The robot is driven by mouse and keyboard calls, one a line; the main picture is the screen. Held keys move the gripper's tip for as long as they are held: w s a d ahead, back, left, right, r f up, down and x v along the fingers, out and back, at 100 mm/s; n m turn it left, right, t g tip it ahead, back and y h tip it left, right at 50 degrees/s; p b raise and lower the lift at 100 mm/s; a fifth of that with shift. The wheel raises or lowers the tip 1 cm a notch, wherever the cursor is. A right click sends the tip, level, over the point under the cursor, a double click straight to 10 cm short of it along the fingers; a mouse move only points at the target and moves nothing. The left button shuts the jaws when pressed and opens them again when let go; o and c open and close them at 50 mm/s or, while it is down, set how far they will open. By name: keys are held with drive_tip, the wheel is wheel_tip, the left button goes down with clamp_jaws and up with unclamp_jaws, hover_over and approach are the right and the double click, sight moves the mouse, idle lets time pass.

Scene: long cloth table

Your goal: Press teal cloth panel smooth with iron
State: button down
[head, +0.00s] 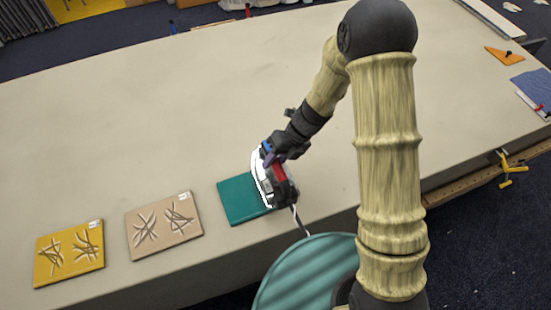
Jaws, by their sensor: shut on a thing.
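The teal cloth panel (238,203) lies flat on the long table near its front edge. Its visible left part looks smooth, with no crease marks; its right part is hidden under the iron. The iron (264,184), white and dark with a red part, is over the right side of the panel and appears to rest on it. My gripper (277,154) is shut on the iron from the far side. A cord hangs from the iron toward the table's front edge.
A beige panel (150,246) and a yellow panel (55,274), both with dark crease marks, lie to the left on the table (150,130). An orange piece (503,56), blue cloth (537,86) and yellow clamp (511,170) are at the right. The table's middle is clear.

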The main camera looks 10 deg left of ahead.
sight(271, 178)
drive_tip(key=shift+f+b, duration=1.95)
drive_tip(key=shift+f, duration=0.4)
drive_tip(key=shift+w+f, duration=0.15)
drive_tip(key=shift+w, duration=0.05)
drive_tip(key=shift+s+a, duration=0.1)
drive_tip(key=shift+s, duration=0.15)
drive_tip(key=shift+w+f+b, duration=0.1)
drive_tip(key=shift+f+b, duration=0.45)
drive_tip(key=shift+f, duration=0.05)
drive_tip(key=shift+s+d+f, duration=0.2)
drive_tip(key=shift+f, duration=0.05)
idle(0.6)
